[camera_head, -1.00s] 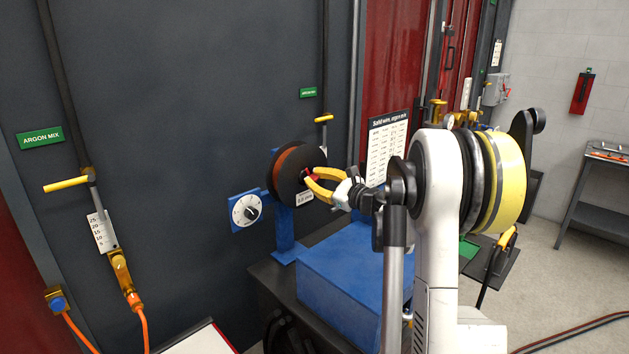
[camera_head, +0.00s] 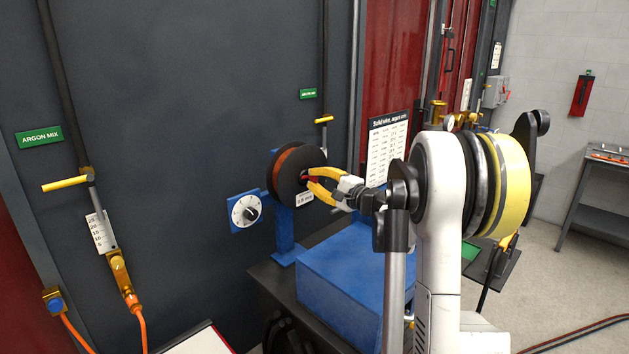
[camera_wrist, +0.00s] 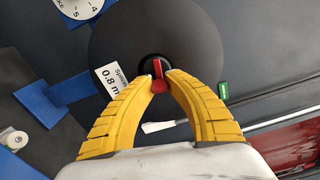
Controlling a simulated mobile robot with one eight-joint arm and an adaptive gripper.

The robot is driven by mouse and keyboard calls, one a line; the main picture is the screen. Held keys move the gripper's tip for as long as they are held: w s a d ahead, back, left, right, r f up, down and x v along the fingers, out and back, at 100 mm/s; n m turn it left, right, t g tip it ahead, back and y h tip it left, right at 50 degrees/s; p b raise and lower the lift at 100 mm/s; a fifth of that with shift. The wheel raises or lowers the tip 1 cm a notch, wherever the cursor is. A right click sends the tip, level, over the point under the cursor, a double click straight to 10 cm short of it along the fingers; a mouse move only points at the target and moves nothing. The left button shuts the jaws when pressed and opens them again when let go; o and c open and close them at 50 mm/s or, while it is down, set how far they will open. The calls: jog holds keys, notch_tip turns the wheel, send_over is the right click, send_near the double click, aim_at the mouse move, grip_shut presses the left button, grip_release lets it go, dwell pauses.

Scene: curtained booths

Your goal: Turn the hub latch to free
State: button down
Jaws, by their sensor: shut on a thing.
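The hub latch (camera_wrist: 159,82) is a small red lever at the hub in the middle of the dark wire spool (camera_wrist: 105,45). In the wrist view the yellow fingertips of my gripper (camera_wrist: 159,76) are closed on its two sides. In the head view the spool (camera_head: 288,172), with brown-orange wire behind its black face, hangs on a blue stand (camera_head: 285,232). My gripper (camera_head: 310,181) reaches it from the right, and the latch is mostly hidden between the fingers there. A label reading 0.8 m, partly cut off, is on the spool face.
A white dial (camera_head: 244,211) on a blue plate is left of the spool. A blue box (camera_head: 350,268) stands below my gripper. A white chart (camera_head: 387,150) hangs behind. A yellow-handled valve (camera_head: 66,184) and orange hose are at the left.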

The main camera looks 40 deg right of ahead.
jog(key=shift+n, duration=0.9)
jog(key=c, duration=1.3)
grip_release()
jog(key=s+d, duration=0.1)
jog(key=s, duration=1.1)
jog(key=shift+d, duration=0.3)
